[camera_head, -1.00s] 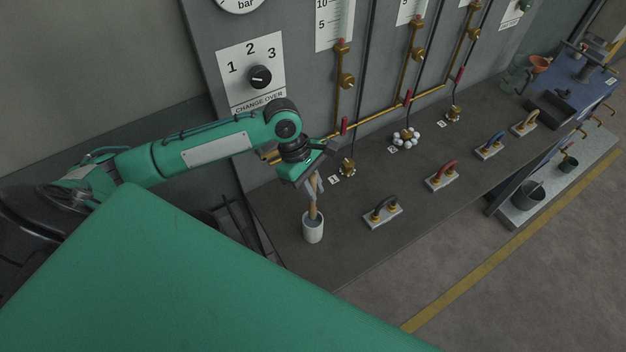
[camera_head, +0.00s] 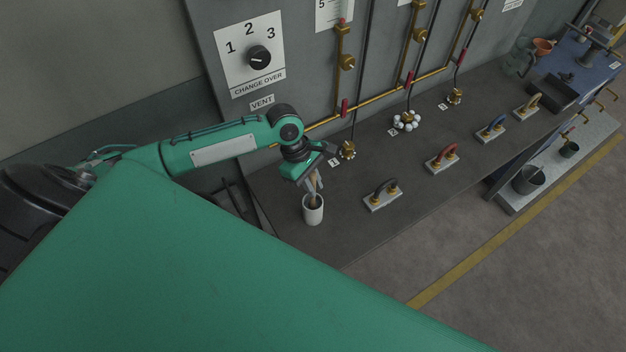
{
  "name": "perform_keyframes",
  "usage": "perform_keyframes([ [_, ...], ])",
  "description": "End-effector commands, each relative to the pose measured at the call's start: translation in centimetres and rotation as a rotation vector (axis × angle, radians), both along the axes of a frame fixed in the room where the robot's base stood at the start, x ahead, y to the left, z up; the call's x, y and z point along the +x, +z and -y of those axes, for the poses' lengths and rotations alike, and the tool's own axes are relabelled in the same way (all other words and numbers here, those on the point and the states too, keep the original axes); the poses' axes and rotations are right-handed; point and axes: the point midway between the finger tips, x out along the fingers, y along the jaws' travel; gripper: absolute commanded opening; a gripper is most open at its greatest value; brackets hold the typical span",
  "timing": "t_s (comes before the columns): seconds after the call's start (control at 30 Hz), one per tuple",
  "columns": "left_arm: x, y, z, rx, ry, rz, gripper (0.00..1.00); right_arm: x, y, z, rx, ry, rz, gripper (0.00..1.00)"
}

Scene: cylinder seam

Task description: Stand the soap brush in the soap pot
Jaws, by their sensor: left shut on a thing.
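The soap pot (camera_head: 313,216) is a small white cup standing upright on the grey bench, near its left end. The soap brush (camera_head: 313,200) has a thin wooden handle and stands nearly upright, with its lower end inside the pot mouth. My left gripper (camera_head: 314,188) is shut on the upper handle, just above the pot rim. The brush's lower end is hidden inside the pot, so I cannot tell whether it touches the bottom. My right gripper is not in view.
On the bench (camera_head: 350,235), a dark-handled block (camera_head: 383,195) stands right of the pot, with a red-handled block (camera_head: 442,159) beyond. A brass valve (camera_head: 347,150) is behind the pot, near the panel. The bench front by the pot is clear.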

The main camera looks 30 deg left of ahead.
Motion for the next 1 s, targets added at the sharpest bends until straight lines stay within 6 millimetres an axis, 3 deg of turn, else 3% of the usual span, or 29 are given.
perform_keyframes([
  [0.27,0.0,-0.1,0.0,0.000,0.000,0.000,0.00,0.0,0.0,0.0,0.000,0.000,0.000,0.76],
  [0.3,0.0,-0.1,0.0,0.000,0.000,0.000,0.20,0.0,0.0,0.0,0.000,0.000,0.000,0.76],
  [0.4,0.0,-0.1,0.0,0.000,0.000,0.000,0.40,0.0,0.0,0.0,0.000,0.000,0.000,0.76],
  [0.43,0.0,-0.1,0.0,0.000,0.000,0.000,0.42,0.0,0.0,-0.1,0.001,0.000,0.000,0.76],
  [0.77,0.1,0.2,-0.2,0.001,-0.001,0.001,0.42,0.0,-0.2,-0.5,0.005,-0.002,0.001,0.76],
  [1.0,0.4,3.4,-1.7,0.002,0.001,0.005,0.42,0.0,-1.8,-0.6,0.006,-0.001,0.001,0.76],
])
